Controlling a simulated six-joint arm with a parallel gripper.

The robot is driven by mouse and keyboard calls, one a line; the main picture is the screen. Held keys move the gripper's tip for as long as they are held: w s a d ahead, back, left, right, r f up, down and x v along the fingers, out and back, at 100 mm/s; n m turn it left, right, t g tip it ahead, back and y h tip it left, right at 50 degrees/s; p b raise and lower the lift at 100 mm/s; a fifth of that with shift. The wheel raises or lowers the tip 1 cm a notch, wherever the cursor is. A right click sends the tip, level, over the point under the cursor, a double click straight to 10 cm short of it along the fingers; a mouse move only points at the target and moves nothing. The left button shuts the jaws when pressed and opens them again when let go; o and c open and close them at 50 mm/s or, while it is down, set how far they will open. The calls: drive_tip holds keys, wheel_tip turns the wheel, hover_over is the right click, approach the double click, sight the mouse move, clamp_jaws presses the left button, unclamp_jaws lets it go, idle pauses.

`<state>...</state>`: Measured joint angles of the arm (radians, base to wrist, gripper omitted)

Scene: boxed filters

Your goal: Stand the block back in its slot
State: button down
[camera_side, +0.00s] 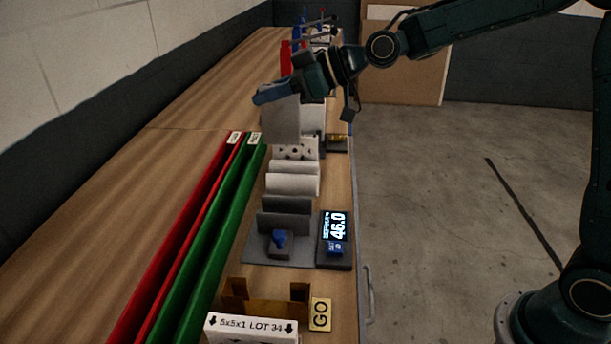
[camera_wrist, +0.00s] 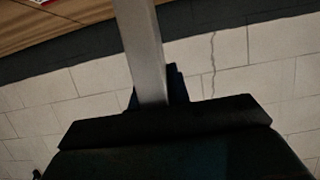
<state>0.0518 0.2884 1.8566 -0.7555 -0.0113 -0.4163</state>
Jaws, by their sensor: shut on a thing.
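My gripper (camera_side: 277,94) is above the far half of the bench, its blue fingers shut on a pale grey block (camera_side: 281,122). The block hangs upright below the fingers, in front of a white upright piece. In the wrist view the block (camera_wrist: 143,45) runs up from the dark gripper body (camera_wrist: 158,110). A white holder with round holes (camera_side: 297,150) stands just below and nearer than the block, and white slotted pieces (camera_side: 293,178) stand nearer still. I cannot tell which slot is the block's own, or whether the block's lower edge touches anything.
Red (camera_side: 190,220) and green (camera_side: 215,230) rails run along the left. The bench left of the rails is clear.

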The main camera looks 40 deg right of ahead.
drive_tip(key=w+d+f, duration=0.6)
drive_tip(key=w+d, duration=0.1)
drive_tip(key=shift+d+f, duration=0.25)
drive_tip(key=shift+d, duration=0.1)
drive_tip(key=shift+f, duration=0.2)
drive_tip(key=shift+f, duration=2.15)
drive_tip(key=shift+f, duration=2.95)
idle(1.3)
drive_tip(key=shift+r, duration=0.15)
